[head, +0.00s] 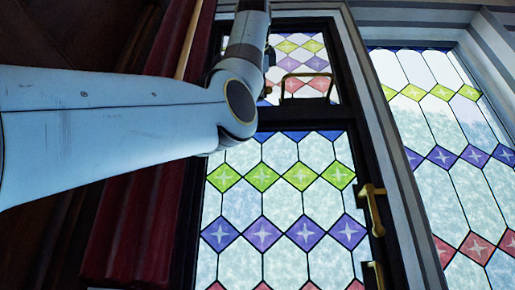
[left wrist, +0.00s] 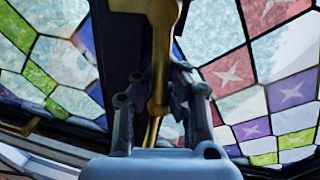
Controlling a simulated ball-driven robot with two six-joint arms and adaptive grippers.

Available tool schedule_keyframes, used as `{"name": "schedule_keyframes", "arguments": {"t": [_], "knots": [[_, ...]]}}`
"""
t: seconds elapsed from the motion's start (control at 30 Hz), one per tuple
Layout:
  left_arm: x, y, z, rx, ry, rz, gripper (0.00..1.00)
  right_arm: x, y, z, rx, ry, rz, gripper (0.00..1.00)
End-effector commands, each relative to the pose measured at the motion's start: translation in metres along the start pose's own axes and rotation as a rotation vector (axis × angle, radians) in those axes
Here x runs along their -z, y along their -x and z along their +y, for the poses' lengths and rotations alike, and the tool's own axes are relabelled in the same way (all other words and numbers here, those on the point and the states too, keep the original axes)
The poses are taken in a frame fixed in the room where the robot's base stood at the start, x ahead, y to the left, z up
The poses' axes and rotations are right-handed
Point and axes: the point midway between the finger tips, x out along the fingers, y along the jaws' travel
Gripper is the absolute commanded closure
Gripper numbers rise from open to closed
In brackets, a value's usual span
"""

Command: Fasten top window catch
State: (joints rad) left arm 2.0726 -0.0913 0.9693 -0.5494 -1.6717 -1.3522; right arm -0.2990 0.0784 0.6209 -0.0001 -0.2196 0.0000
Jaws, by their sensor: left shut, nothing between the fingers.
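The top window (head: 302,62) is a small leaded pane with coloured diamonds above a dark crossbar. A thin brass loop (head: 305,75) shows across its lower part. In the left wrist view a brass lever (left wrist: 162,45), likely the catch, runs down from the top edge and ends in a rounded knob. My left gripper (left wrist: 165,78) is shut and empty, right at this lever, which overlaps the fingers in the picture; I cannot tell whether they touch. In the head view my wrist hides most of this gripper (head: 269,58). My right gripper is not in view.
The lower window (head: 265,205) has a brass handle (head: 373,210) on its right frame and another brass fitting (head: 374,274) below. A dark red curtain (head: 150,215) hangs at left, behind my arm. Another leaded window (head: 450,130) stands at right.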

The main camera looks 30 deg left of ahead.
Motion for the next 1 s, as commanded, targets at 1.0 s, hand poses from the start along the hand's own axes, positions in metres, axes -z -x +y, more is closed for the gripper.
{"name": "schedule_keyframes", "arguments": {"t": [1.0], "knots": [[0.001, -0.0026, 0.012, -0.007, -0.146, -0.024, 0.8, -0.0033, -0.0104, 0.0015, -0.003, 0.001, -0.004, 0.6]]}}
